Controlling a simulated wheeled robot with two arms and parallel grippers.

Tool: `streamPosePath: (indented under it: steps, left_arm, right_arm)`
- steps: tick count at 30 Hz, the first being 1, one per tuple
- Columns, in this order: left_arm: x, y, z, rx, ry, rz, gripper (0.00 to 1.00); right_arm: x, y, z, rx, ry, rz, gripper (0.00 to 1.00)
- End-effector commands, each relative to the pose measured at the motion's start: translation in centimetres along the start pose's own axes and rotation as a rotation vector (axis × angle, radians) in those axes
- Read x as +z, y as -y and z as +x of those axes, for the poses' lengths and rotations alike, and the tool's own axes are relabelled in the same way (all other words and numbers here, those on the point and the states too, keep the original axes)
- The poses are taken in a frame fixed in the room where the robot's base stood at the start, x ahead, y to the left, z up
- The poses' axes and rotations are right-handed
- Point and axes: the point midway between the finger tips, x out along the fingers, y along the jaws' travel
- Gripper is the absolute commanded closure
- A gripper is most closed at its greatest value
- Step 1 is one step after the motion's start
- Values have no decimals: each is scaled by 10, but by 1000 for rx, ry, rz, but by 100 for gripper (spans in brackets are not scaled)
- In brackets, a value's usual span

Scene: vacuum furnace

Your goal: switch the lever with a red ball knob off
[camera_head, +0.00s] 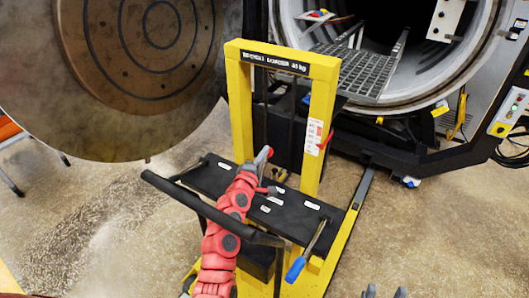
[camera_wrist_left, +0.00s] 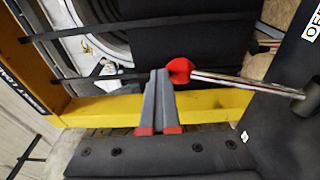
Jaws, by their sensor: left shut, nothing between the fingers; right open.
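The lever's red ball knob (camera_wrist_left: 179,70) shows in the left wrist view at the end of a shiny metal rod (camera_wrist_left: 235,82). The rod runs right to a pivot on a dark panel (camera_wrist_left: 285,120). My left gripper (camera_wrist_left: 158,73) is shut and empty, its fingertips just left of the knob; I cannot tell whether they touch it. In the head view my left gripper (camera_head: 262,156) is above the black deck of the yellow loader (camera_head: 240,110), and the lever is mostly hidden there. My right gripper's fingertips (camera_head: 385,293) show at the bottom edge, apart and empty.
A white label with black letters (camera_wrist_left: 313,30) sits on the dark panel. A black handlebar (camera_head: 205,212) crosses in front of the deck. A blue-handled lever (camera_head: 296,268) stands at the deck's right. The open furnace (camera_head: 450,80) and its round door (camera_head: 140,60) are behind.

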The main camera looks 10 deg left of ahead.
Motion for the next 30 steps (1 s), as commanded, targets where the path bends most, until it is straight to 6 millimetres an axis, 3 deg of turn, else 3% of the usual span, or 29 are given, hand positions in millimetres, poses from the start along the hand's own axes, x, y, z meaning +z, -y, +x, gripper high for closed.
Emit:
streamPosePath:
  steps: [21,30]
  left_arm:
    - [-1,2,-136,2,-5,0,100]
    - [-1,-1,-166,4,-4,0,100]
  right_arm:
    - [4,1,-23,0,0,0,50]
    - [5,1,-28,0,0,0,50]
